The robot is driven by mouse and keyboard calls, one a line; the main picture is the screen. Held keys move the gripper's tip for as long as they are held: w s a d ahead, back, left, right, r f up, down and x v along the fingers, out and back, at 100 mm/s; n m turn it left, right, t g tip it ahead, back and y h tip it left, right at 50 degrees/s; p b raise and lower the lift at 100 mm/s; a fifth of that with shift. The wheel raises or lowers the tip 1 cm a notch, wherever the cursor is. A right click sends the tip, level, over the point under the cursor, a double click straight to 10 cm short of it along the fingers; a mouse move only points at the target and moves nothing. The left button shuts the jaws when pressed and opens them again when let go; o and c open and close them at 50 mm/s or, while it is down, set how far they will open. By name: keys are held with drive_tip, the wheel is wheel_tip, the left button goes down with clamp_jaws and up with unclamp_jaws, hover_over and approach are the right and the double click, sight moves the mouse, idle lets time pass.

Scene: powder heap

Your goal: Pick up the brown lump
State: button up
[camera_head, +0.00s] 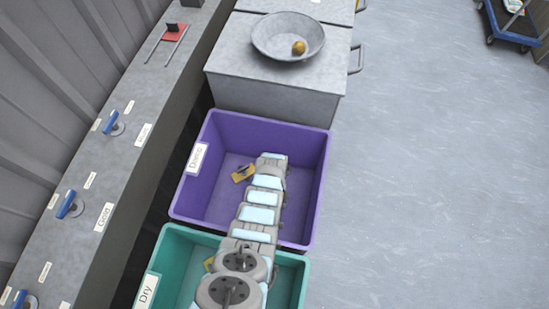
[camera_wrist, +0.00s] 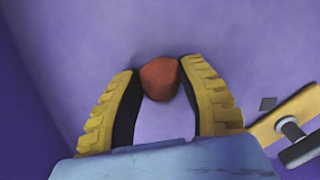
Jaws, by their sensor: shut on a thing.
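The brown lump (camera_wrist: 160,78) shows in the wrist view as a rounded reddish-brown piece between the tips of my gripper (camera_wrist: 161,80). The two yellow ribbed fingers with dark inner pads touch it from both sides, and my gripper is shut on it. The lump is over the floor of the purple bin (camera_head: 325,180); I cannot tell whether it still touches the floor. In the head view my arm reaches down into this bin and hides the lump and fingertips.
A yellow piece with a dark handle (camera_head: 243,173) lies in the purple bin, also in the wrist view (camera_wrist: 287,120). A teal bin (camera_head: 297,275) stands in front. A grey bowl (camera_head: 270,45) holding an orange-brown lump (camera_head: 299,47) stands behind. Open floor lies right.

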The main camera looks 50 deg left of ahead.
drive_tip(key=shift+r+p, duration=2.35)
drive_tip(key=shift+r, duration=2.65)
drive_tip(key=shift+c, duration=0.2)
